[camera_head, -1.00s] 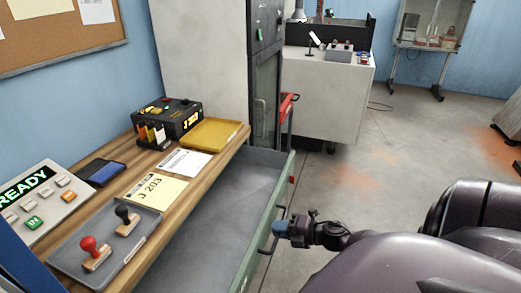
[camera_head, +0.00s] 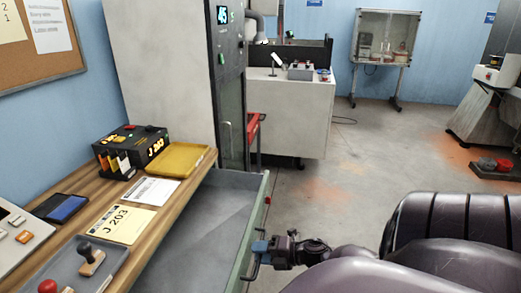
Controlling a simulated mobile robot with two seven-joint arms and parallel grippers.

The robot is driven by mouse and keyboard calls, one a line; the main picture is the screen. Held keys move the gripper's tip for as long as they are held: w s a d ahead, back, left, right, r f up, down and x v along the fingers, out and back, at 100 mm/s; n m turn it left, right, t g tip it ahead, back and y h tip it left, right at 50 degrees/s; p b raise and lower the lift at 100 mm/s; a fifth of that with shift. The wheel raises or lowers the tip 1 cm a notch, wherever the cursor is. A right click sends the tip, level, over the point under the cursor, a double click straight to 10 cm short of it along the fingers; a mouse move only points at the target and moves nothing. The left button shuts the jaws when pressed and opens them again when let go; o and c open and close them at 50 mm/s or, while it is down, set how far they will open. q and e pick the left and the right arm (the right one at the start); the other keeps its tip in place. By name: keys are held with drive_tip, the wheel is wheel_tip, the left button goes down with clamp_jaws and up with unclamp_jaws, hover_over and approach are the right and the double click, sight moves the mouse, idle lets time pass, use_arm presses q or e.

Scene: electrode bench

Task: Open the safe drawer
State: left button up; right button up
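The drawer (camera_head: 206,226) under the wooden bench top stands open, pulled out toward the right. Its inside looks grey and empty where it shows. Its green-grey front panel (camera_head: 254,214) carries a dark bar handle (camera_head: 246,277) on the outer face. My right gripper (camera_head: 260,247), with blue fingertips, is at this handle and appears closed around it. The fingers cover part of the bar. My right arm reaches in from the lower right. My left gripper is not in view.
On the bench (camera_head: 150,238) are a yellow tray (camera_head: 176,159), a black box (camera_head: 131,147), a J 203 card (camera_head: 117,224) and a grey stamp tray (camera_head: 111,257). A tall cabinet (camera_head: 160,70) stands behind the drawer. The floor (camera_head: 335,200) right of the drawer is clear.

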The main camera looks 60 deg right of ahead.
drive_tip(key=shift+s, duration=0.1)
drive_tip(key=v, duration=1)
drive_tip(key=shift+s+d, duration=0.15)
drive_tip(key=shift+s, duration=0.15)
drive_tip(key=shift+s, duration=0.1)
